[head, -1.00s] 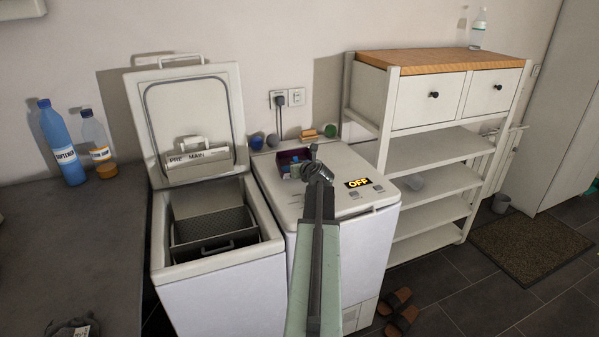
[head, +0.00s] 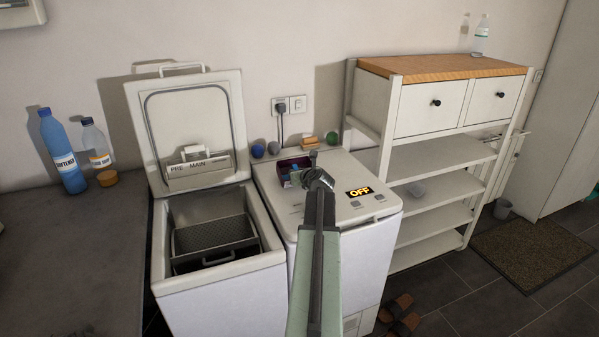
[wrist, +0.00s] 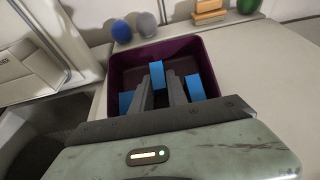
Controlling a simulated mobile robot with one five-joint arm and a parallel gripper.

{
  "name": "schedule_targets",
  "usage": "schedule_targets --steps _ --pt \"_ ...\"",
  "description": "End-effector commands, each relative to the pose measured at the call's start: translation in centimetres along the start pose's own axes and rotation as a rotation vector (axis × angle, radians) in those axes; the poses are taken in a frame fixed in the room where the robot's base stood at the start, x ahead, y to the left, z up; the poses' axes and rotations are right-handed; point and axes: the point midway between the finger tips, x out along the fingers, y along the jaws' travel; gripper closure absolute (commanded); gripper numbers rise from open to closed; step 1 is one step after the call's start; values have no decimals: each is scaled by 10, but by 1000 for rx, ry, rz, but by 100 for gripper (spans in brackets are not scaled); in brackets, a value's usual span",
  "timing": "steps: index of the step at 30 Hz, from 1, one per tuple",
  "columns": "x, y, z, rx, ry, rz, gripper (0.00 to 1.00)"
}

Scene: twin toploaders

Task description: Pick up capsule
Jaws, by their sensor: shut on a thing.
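Several blue capsules lie in an open dark purple box (wrist: 208,62) in the wrist view. The box also shows on top of the right machine in the head view (head: 284,172). My gripper (wrist: 159,88) reaches down into the box, shut on one blue capsule (wrist: 157,72) between its fingertips. The capsule's upper part shows above the fingers; its lower part is hidden. Another blue capsule (wrist: 195,88) stands just right of the right finger. A third (wrist: 126,103) shows left of the left finger. In the head view my arm hides the fingertips.
The left toploader (head: 215,280) has its lid up and an inner drum open. The right machine's panel (head: 358,191) reads OFF. Blue, grey and green balls and a sponge stack (wrist: 208,12) lie behind the box. A shelf unit (head: 435,155) stands to the right.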

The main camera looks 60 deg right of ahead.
Motion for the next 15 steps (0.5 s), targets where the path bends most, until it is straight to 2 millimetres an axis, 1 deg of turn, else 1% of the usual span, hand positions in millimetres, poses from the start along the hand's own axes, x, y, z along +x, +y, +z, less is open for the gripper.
schedule_targets --steps 1,3,4,5,11,15 --pt "-5 1 12 -1 1 2 100" --pt "-10 0 23 0 0 1 100" --pt "-17 -1 14 2 0 -1 100" --pt "-24 -2 10 3 -1 -2 100" --pt "-74 -10 -4 4 -3 -4 100" --pt "-112 -17 -16 6 -3 -5 100"
